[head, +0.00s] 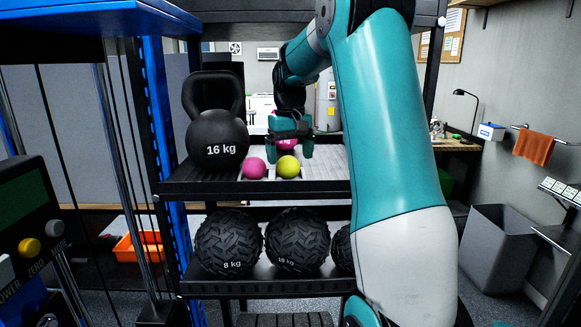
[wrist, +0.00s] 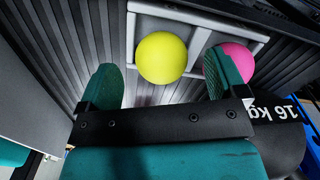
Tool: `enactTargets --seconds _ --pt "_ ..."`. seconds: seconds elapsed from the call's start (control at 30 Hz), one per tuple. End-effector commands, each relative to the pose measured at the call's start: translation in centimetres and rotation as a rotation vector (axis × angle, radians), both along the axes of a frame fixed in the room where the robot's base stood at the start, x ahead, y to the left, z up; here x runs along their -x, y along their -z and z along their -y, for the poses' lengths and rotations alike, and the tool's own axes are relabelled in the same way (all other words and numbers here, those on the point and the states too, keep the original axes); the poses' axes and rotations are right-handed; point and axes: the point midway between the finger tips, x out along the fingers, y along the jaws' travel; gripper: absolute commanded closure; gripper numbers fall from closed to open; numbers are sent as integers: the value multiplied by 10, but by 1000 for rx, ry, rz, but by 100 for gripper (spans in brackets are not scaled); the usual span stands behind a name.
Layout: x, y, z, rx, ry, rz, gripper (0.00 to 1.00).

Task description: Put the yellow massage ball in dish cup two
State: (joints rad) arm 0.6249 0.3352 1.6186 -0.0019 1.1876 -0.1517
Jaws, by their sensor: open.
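The yellow massage ball (head: 288,167) sits on the upper rack shelf near its front edge, right of a pink ball (head: 254,168). In the wrist view the yellow ball (wrist: 161,58) shows just beyond and between my fingertips, apart from them. The pink ball (wrist: 237,62) is partly behind the right finger. My gripper (head: 290,150) is open and empty, above and behind the yellow ball. A pale grey divided frame (wrist: 200,14) lies around the balls in the wrist view. I cannot tell which part is cup two.
A black 16 kg kettlebell (head: 217,136) stands left of the balls on the shelf (head: 230,188). Another pink item (head: 288,144) is partly hidden behind my gripper. Black textured balls (head: 229,243) sit on the shelf below. A blue upright (head: 160,100) stands at left.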

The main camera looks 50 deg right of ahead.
Motion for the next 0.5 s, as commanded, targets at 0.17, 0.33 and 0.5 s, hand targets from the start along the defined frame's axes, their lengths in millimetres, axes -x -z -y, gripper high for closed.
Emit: enactTargets --seconds 0.17,0.33,0.5 --pt "-1 -28 1 2 0 4 10" --pt "0 -40 0 0 0 0 10" --pt "-4 -40 -22 0 -54 8 10"
